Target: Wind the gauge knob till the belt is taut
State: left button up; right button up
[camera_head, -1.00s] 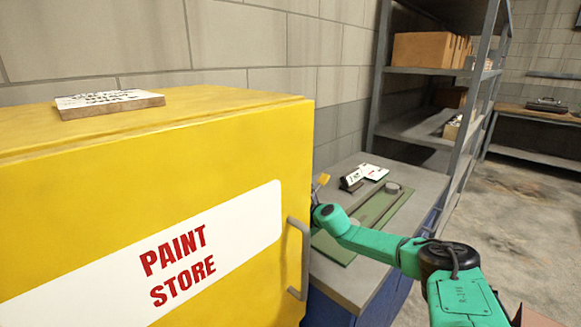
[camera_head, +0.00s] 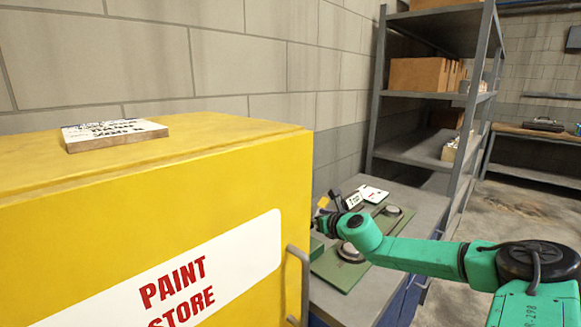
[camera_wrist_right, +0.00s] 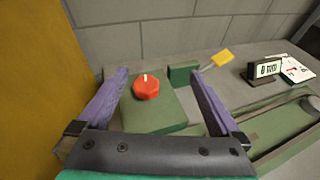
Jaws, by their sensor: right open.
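The red gauge knob (camera_wrist_right: 147,87), with a white mark on top, sits on a green block (camera_wrist_right: 155,115) in the right wrist view. My right gripper (camera_wrist_right: 160,72) is open, its purple fingers on either side of the knob with gaps; I cannot tell whether it is level with the knob. A small display (camera_wrist_right: 266,71) reads what looks like "0 mm". The belt (camera_wrist_right: 285,130) runs along the green plate towards a pulley (camera_wrist_right: 312,106); its tautness is unclear. In the head view the knob is hidden behind the cabinet and my arm. My left gripper is out of view.
A yellow paint cabinet (camera_head: 130,230) stands close on the left, its handle (camera_head: 299,283) facing my arm. Grey shelving (camera_head: 415,150) stands beyond the bench (camera_head: 425,205).

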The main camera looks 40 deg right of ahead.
pick_arm(q)
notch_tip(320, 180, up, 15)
jog(key=p, duration=1.3)
pick_arm(e)
jog(key=w+r+m+g+h, duration=0.1)
jog(key=w+r+h, duration=0.1)
jog(key=w+r, duration=0.7)
jog(key=shift+w+a+r+m+g, duration=0.25)
jog(key=shift+w+r+m+g, duration=0.05)
jog(key=shift+g, duration=0.1)
